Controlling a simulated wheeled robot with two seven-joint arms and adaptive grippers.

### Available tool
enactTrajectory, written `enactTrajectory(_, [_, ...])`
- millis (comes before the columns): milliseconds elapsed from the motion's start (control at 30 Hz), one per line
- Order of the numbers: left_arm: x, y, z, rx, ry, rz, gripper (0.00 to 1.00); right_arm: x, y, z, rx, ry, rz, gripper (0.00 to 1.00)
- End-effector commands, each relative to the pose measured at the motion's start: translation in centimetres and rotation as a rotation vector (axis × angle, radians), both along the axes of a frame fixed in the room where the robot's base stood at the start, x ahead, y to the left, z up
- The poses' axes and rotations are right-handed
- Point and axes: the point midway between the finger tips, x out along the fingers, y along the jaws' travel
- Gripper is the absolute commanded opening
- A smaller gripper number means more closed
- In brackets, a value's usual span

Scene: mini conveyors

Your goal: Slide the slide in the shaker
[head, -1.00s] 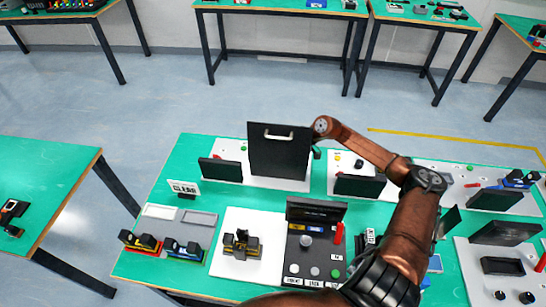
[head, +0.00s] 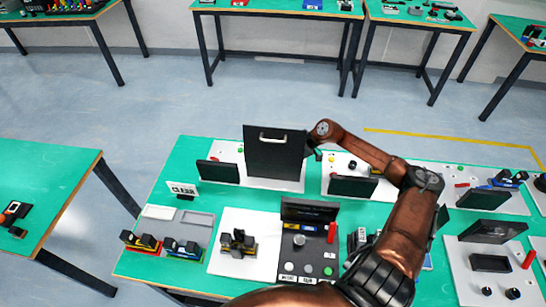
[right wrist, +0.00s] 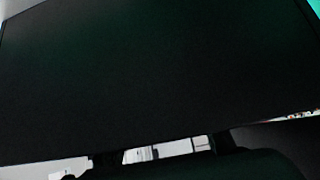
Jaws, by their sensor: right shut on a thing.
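A tall black panel with a pale handle (head: 280,165) stands upright on a white base at the back middle of the bench. In the head view my right arm reaches to its right edge. My right gripper (head: 311,153) is small and dark there and mostly hidden by the panel and my wrist. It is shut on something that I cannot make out. In the right wrist view a large dark flat surface (right wrist: 150,80) fills most of the picture, with dark gripper parts along the bottom. I cannot tell which thing is the shaker or its slide. My left gripper is not in view.
A centre station with a screen (head: 309,211) and red lever (head: 332,233) stands in front of the panel. A white plate with a black and yellow device (head: 238,242) is left of it. More screens line the back right. Green bench shows at the left edge.

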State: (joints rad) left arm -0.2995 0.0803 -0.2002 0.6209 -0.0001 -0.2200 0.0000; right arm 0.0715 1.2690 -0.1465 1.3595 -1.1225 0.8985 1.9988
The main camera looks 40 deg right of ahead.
Motion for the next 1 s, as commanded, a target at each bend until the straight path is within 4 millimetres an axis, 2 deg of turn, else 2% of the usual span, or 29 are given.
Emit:
enactTrajectory(333, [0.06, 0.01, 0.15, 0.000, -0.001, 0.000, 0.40, -0.08, -0.19, 0.02, 0.001, -0.002, -0.002, 0.00])
enactTrajectory(367, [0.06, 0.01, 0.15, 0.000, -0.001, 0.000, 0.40, -0.07, -0.18, 0.03, 0.000, -0.002, -0.001, 0.34])
enactTrajectory(600, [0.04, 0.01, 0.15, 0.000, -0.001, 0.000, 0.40, -0.09, -0.15, 0.02, 0.000, -0.001, -0.001, 0.50])
enactTrajectory(1000, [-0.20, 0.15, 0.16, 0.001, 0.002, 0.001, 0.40, -0.73, -0.71, 0.65, -0.003, 0.000, -0.002, 0.50])
